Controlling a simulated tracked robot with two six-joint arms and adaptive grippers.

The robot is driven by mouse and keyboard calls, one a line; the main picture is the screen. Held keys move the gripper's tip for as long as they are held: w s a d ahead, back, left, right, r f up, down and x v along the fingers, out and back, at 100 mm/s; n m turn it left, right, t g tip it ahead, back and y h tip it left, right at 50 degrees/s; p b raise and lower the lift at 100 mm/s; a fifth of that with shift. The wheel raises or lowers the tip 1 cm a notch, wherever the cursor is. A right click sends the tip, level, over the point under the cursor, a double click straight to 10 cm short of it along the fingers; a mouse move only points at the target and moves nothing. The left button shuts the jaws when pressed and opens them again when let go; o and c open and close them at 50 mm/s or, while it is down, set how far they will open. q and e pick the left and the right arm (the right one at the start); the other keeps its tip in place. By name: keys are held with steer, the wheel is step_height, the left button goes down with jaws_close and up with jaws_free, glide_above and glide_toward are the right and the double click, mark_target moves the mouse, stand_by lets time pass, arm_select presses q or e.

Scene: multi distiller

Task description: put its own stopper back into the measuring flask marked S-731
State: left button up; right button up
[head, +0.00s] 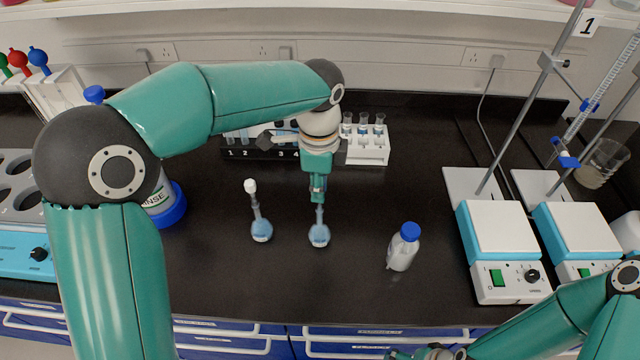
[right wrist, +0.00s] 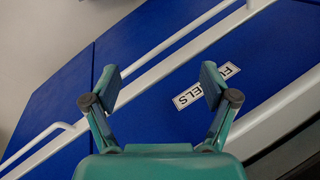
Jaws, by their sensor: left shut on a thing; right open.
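Two measuring flasks with blue liquid stand on the black bench in the head view. The left flask (head: 261,231) has a white stopper (head: 250,186) on its neck. The right flask (head: 319,234) stands upright directly below my left gripper (head: 317,192). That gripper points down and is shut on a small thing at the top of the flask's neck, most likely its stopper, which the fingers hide. I cannot tell how the stopper sits in the mouth. The labels are too small to read. My right gripper (right wrist: 158,88) is open and empty in front of the blue drawers.
A white bottle with a blue cap (head: 403,248) stands right of the flasks. Tube racks (head: 368,152) stand behind. Hotplate stirrers (head: 503,245) with stands are at the right, a rinse bottle (head: 168,205) at the left. The bench between flasks and bottle is clear.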

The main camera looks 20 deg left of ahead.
arm_select(q)
steer(key=shift+f, duration=0.2)
steer(key=o, duration=0.8)
steer(key=shift+c, duration=0.2)
step_height(320, 180, up, 12)
stand_by(0.5)
